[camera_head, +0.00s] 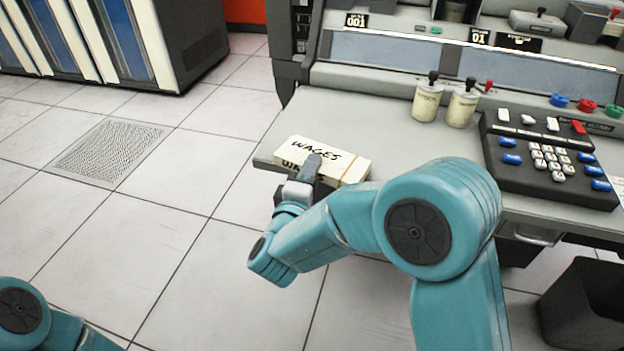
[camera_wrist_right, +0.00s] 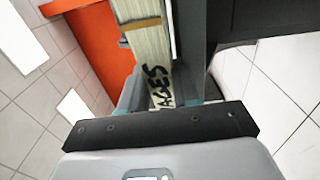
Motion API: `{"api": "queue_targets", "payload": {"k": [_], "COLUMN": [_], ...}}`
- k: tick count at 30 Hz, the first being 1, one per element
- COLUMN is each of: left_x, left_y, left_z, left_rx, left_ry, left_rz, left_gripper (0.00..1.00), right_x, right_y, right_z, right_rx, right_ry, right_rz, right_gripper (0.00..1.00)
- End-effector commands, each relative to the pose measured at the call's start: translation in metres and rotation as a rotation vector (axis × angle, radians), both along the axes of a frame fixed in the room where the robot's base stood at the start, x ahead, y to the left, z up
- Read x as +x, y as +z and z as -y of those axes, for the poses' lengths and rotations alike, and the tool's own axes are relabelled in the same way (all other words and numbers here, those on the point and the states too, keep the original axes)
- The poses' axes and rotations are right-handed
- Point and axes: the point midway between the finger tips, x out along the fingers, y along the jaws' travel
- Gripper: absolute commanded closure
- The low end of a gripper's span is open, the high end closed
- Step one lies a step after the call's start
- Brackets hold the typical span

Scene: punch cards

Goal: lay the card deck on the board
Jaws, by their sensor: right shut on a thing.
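The card deck (camera_head: 335,163) is a cream block marked WAGES with a band around its right end. My right gripper (camera_head: 306,170) is shut on its left part, at the left front corner of the grey desk top (camera_head: 360,115). Whether the deck touches the desk top is hard to tell. In the right wrist view the deck (camera_wrist_right: 150,50) runs up from between the jaws, with part of its lettering hidden. No separate board can be made out for sure. Only a part of my left arm shows at the lower left; its gripper is out of view.
Two cream jars (camera_head: 445,103) stand towards the back of the desk. A black keypad (camera_head: 550,155) fills the right side. A dark bin (camera_head: 585,305) stands on the floor at lower right. The desk top between deck and jars is clear.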

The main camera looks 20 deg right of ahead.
Motion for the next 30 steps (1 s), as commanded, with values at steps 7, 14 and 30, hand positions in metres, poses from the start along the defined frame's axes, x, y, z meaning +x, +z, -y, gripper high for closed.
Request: {"api": "queue_targets", "payload": {"k": [7,14,30], "left_x": [0.0,0.0,0.0], "left_y": [-0.003,-0.003,0.006], "left_z": [0.0,0.0,0.0], "left_rx": [0.0,0.0,0.0], "left_ry": [0.001,0.001,0.0], "left_rz": [0.001,0.001,0.0], "left_gripper": [0.57,0.57,0.57], "right_x": [0.0,0.0,-0.025], "right_y": [-0.006,-0.01,-0.005], "right_z": [0.0,0.0,-0.019], "right_rx": [-0.001,-0.001,-0.003], "right_ry": [0.0,0.0,0.007], "right_rz": [0.003,0.001,-0.002], "right_gripper": [1.0,0.46,0.43]}}
